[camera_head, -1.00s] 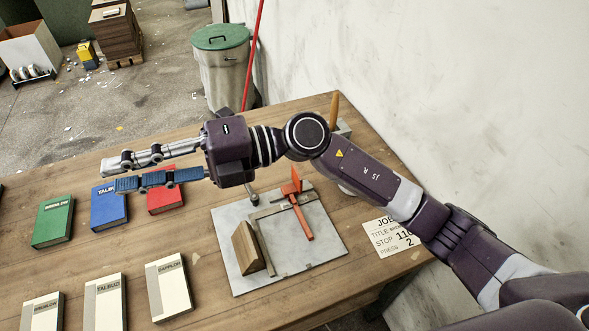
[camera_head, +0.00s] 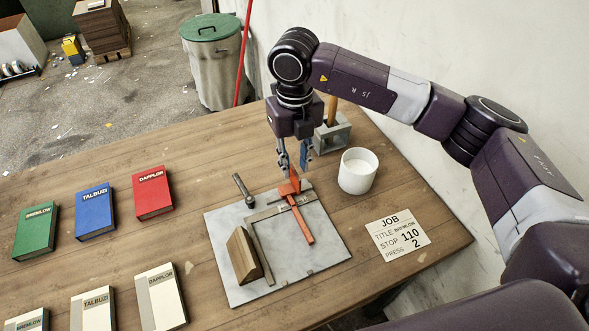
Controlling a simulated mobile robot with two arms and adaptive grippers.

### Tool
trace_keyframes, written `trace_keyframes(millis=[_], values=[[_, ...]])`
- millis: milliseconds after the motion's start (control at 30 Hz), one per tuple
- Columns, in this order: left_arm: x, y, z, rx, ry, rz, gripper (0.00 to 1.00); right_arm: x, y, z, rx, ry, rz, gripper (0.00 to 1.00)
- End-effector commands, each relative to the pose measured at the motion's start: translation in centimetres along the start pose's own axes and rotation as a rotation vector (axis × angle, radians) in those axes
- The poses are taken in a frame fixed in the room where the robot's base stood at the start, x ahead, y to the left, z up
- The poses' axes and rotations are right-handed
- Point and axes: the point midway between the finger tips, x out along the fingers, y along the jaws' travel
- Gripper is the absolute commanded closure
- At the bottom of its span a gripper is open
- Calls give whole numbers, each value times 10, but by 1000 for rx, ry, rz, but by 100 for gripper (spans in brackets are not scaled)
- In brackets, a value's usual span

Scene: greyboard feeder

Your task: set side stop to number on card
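The job card (camera_head: 398,234) lies at the right of the table and reads title BREMLOW, stop 110, press 2. The red side stop (camera_head: 302,226), a bar with an upright fin at its far end, crosses the metal rule (camera_head: 268,214) on the grey plate (camera_head: 313,276). The scale marks are too small to read. My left gripper is out of view.
A wooden block (camera_head: 240,256) stands on the plate's left part. A small metal lever (camera_head: 243,189) lies behind it. A white cup (camera_head: 357,171) and a grey holder (camera_head: 332,131) stand right of my gripper. Coloured and white books (camera_head: 95,212) fill the left side.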

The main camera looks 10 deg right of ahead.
Motion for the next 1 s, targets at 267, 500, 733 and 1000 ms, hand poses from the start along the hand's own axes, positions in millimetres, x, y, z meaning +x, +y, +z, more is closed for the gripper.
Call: trace_keyframes(millis=[267,500,733,1000], values=[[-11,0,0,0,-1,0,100,33,0,0,-1,1,1,77],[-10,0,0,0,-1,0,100,38,1,0,-2,-1,2,77],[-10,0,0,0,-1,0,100,38,1,0,-2,-1,3,92],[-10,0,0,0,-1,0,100,38,1,0,-2,-1,3,100]])
